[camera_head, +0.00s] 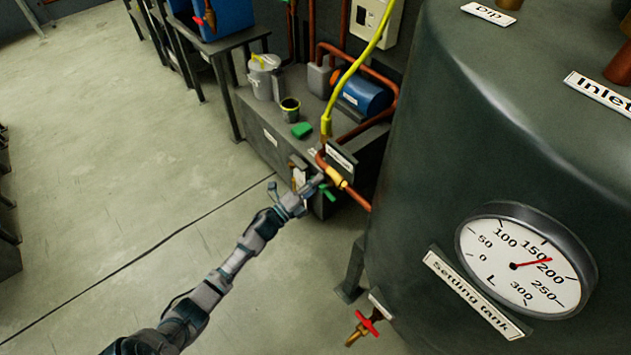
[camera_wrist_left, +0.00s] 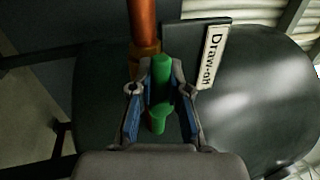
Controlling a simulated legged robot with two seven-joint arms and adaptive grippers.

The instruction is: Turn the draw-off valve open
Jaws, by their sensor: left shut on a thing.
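The draw-off valve shows in the head view as a brass body (camera_head: 336,177) on a copper pipe, with a green lever (camera_head: 327,192) beside it. My left gripper (camera_head: 318,184) reaches it from the lower left. In the left wrist view the green lever (camera_wrist_left: 160,84) stands between the two blue-padded fingers of my left gripper (camera_wrist_left: 160,100), which is shut on it. My right gripper is not in view.
The large settling tank (camera_head: 480,140) with a gauge (camera_head: 524,261) stands right of the valve. A red-handled tap (camera_head: 367,322) sticks out low on it. A grey bench (camera_head: 263,150) carries a blue motor (camera_head: 364,94) and a green sponge (camera_head: 302,130).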

